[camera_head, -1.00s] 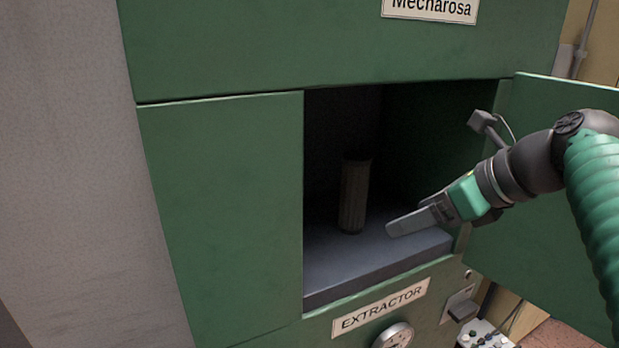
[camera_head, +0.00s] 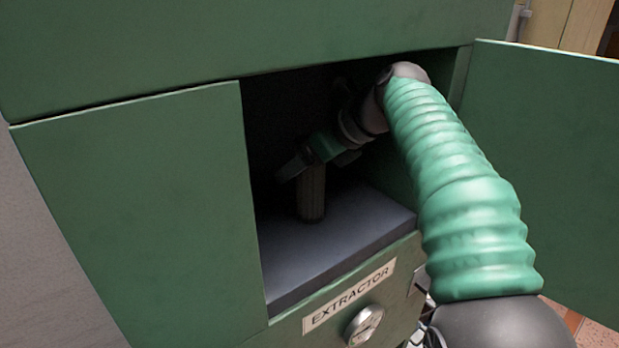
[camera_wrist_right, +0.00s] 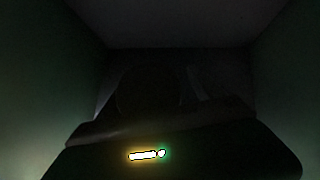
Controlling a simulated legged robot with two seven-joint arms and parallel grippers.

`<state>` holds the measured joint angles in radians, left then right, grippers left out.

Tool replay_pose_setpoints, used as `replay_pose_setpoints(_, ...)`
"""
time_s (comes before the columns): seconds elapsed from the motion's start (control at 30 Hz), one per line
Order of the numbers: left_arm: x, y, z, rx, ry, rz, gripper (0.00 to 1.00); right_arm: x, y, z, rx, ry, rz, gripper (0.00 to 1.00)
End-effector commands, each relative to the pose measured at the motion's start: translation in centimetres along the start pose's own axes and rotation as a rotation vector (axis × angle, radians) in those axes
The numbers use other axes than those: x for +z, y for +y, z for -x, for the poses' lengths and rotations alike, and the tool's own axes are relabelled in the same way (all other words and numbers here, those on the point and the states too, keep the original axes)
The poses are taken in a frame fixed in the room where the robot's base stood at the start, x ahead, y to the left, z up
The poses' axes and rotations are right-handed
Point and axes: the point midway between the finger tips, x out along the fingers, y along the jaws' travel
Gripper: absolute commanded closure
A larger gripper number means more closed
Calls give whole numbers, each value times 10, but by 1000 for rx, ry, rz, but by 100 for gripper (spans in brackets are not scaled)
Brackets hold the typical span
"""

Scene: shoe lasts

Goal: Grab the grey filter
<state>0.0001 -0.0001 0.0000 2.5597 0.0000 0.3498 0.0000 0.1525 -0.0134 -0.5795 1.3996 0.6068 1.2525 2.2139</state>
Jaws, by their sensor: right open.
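The grey filter (camera_head: 312,196) is a ribbed upright cylinder standing on the dark floor inside the green extractor cabinet. My right gripper (camera_head: 290,168) reaches into the compartment and is open at the filter's upper part, covering its top in the head view. I cannot tell whether the fingers are around it or in front of it. In the right wrist view the picture is very dark; a dim rounded shape (camera_wrist_right: 150,92), perhaps the filter, shows beyond the gripper body. My left gripper is not in view.
The cabinet's left panel (camera_head: 140,205) is closed beside the opening. The right door (camera_head: 550,170) stands open beside my arm. The compartment floor (camera_head: 345,235) is clear in front of the filter. An EXTRACTOR label (camera_head: 349,296) and a gauge (camera_head: 364,325) are below.

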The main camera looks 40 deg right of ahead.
Motion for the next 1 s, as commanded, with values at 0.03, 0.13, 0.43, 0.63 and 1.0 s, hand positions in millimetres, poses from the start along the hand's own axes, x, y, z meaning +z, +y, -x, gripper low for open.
replay_pose_setpoints(0.03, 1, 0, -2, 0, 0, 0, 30, -1, 2, -4, 1, 1, 1, 24)
replay_pose_setpoints(0.13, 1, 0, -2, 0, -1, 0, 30, 0, 3, -6, 0, 1, 2, 24)
replay_pose_setpoints(0.43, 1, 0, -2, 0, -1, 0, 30, 0, 4, -6, -1, 1, 3, 48)
replay_pose_setpoints(0.63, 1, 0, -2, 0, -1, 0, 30, -1, 2, -5, 0, 1, 2, 75)
replay_pose_setpoints(1.0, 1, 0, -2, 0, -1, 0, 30, -1, 2, -6, -1, 2, 2, 100)
